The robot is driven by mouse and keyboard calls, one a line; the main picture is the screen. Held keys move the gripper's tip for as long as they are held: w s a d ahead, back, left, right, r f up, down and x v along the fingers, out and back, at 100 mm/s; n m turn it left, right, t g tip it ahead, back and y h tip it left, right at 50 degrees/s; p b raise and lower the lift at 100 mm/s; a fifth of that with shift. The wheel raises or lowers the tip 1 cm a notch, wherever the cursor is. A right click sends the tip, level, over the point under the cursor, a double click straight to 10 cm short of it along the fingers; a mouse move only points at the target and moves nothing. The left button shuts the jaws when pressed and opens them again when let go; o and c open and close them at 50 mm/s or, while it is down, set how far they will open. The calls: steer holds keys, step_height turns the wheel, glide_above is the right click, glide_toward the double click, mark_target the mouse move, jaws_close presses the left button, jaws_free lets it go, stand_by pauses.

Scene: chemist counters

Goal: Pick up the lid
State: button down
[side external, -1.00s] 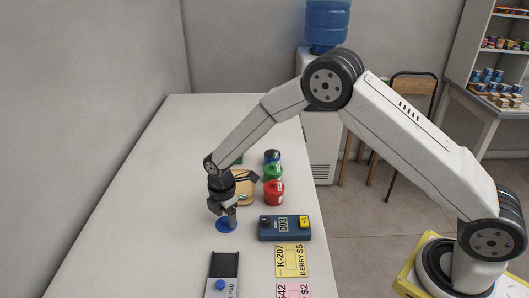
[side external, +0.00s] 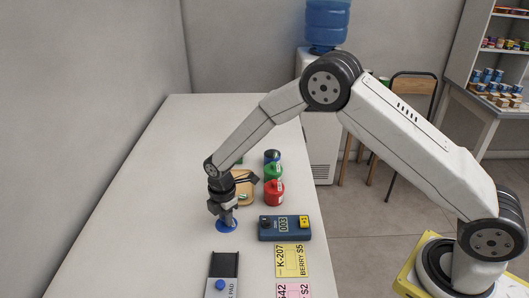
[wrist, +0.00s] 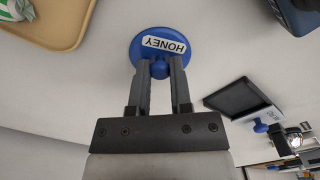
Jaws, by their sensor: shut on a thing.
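The lid (wrist: 180,33) is a round blue disc with a white label reading HONEY and a round blue knob. In the wrist view it is at the top centre, with its knob between my fingertips. My gripper (wrist: 160,70) is shut on the knob. In the side view the lid (side external: 226,227) is a blue disc right under my gripper (side external: 228,217), at the counter's surface. I cannot tell whether it touches the counter.
A blue counter device (side external: 285,228) stands to the right of the lid. A tan tray (side external: 244,190) and red (side external: 274,194), green and dark blue jars are behind. A black pad (side external: 223,266) with a blue-knobbed stamp and price cards lie in front. The counter's left side is clear.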

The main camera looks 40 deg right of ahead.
steer(key=shift+r, duration=0.1)
steer(key=shift+r, duration=0.35)
steer(key=r, duration=0.2)
steer(key=shift+s+r, duration=0.2)
steer(key=shift+r, duration=0.1)
steer(key=s+d+r, duration=0.2)
steer(key=s+r, duration=0.7)
steer(key=s, duration=0.4)
steer(key=shift+s+d+r, duration=0.2)
steer(key=shift+d+r, duration=0.05)
steer(key=shift+d, duration=0.1)
